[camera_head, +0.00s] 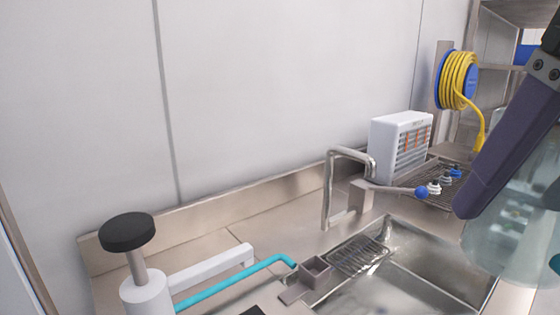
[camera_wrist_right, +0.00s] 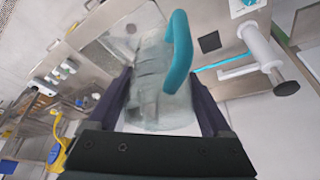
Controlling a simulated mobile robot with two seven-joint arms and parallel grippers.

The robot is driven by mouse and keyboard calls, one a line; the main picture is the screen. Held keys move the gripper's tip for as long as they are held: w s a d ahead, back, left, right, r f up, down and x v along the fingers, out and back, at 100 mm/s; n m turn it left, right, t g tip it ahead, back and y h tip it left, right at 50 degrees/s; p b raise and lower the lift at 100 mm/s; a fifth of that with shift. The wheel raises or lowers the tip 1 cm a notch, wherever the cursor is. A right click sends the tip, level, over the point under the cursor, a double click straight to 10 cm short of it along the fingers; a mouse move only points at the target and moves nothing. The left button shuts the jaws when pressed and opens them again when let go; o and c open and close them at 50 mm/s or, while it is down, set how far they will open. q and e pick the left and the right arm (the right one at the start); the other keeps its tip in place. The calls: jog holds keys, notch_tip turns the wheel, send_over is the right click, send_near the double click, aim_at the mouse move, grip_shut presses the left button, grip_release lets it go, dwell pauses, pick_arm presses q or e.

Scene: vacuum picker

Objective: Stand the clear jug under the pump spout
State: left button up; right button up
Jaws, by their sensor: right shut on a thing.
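The clear jug (camera_head: 508,240) is at the right edge of the head view, in the jaws of my right gripper (camera_head: 482,195). In the right wrist view the jug (camera_wrist_right: 155,95) lies between the two dark fingers of the right gripper (camera_wrist_right: 160,100), with its teal handle (camera_wrist_right: 180,55) pointing away from the palm. The pump (camera_head: 146,292) is a white cylinder with a black knob (camera_head: 127,231) at the lower left. Its white spout (camera_head: 210,268) reaches right. The jug is far to the right of the spout. My left gripper is not in view.
A steel sink (camera_head: 425,275) with a tap (camera_head: 330,185) lies between pump and jug.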

notch_tip(320, 180, up, 39)
jog(key=p, duration=3.8)
jog(key=shift+d+f+m, duration=0.2)
jog(key=shift+d+m, duration=0.05)
jog(key=shift+m, duration=0.05)
jog(key=shift+a+f, duration=0.1)
